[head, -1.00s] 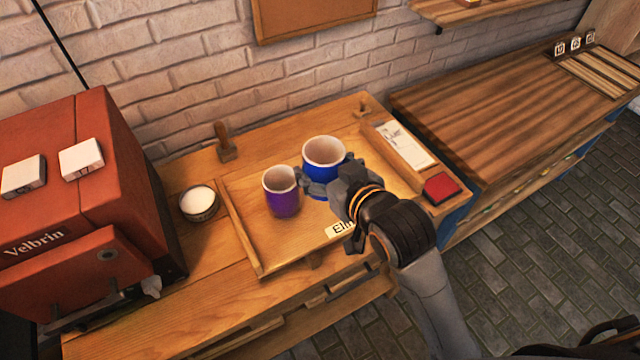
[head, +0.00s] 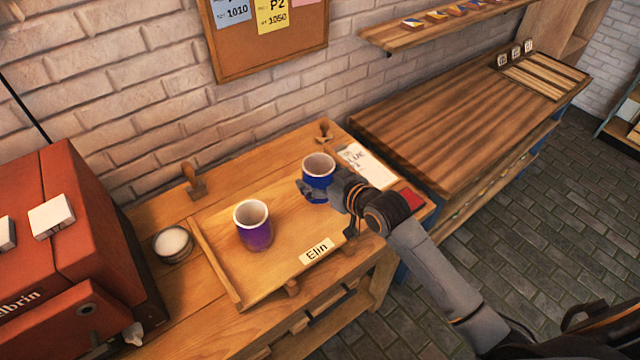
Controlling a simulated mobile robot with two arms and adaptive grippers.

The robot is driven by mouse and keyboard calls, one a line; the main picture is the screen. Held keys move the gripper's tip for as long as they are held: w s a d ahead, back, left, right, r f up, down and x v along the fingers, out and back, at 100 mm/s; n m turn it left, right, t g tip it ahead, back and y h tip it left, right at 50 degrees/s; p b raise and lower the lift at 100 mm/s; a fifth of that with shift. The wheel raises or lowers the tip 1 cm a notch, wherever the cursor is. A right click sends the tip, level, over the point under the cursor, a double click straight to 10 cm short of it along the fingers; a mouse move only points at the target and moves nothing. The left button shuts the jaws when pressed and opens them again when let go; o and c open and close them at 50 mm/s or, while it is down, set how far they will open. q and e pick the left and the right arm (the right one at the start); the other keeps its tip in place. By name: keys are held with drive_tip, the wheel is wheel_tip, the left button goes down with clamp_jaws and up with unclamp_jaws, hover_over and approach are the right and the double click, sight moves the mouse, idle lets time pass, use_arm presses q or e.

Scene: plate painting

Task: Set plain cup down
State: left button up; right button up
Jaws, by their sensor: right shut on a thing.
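A blue cup (head: 319,170) with a white rim and pale inside is upright at the back right of the wooden tray (head: 216,264). My right gripper (head: 316,190) reaches in from the right and is shut on the blue cup around its lower body. The fingers hide the cup's base, so I cannot tell whether it touches the tray. A purple cup (head: 256,234) with a pale upper part stands upright on the tray to the left, apart from the gripper. My left gripper is not in view.
An "Elin" name label (head: 317,251) is at the tray's front. A red oven-like box (head: 75,240) and a small white-filled bowl (head: 172,243) are left; a wooden stamp (head: 193,181) is behind. A paper card (head: 366,163) and red pad (head: 411,199) are right.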

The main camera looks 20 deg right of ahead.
drive_tip(key=f, duration=0.1)
drive_tip(key=f+p, duration=0.1)
drive_tip(key=f, duration=0.1)
drive_tip(key=shift+w+d, duration=0.15)
drive_tip(key=shift+d, duration=0.05)
drive_tip(key=shift+f, duration=0.25)
drive_tip(key=shift+f, duration=0.2)
drive_tip(key=o, duration=1.4)
